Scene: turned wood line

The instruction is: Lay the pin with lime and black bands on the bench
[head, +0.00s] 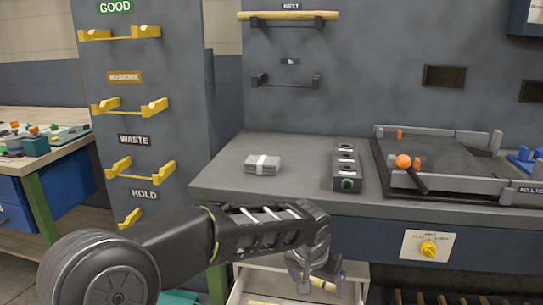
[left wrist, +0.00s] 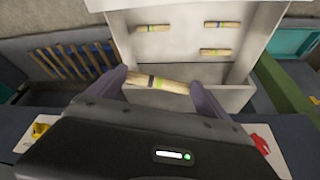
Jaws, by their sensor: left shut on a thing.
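A light wood pin with lime and black bands (left wrist: 158,84) is between the fingers of my left gripper (left wrist: 160,90) in the left wrist view. The left gripper (head: 318,284) is shut on it. In the head view the pin (head: 323,284) shows only partly. It is held above an open white drawer (left wrist: 189,15), in front of and below the bench's front edge. The grey bench top (head: 220,180) lies behind and above the gripper. My right gripper is not in view.
Three other banded pins lie in the drawer. Yellow racks (head: 120,33) hang at the left. Bench top is clear around the block.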

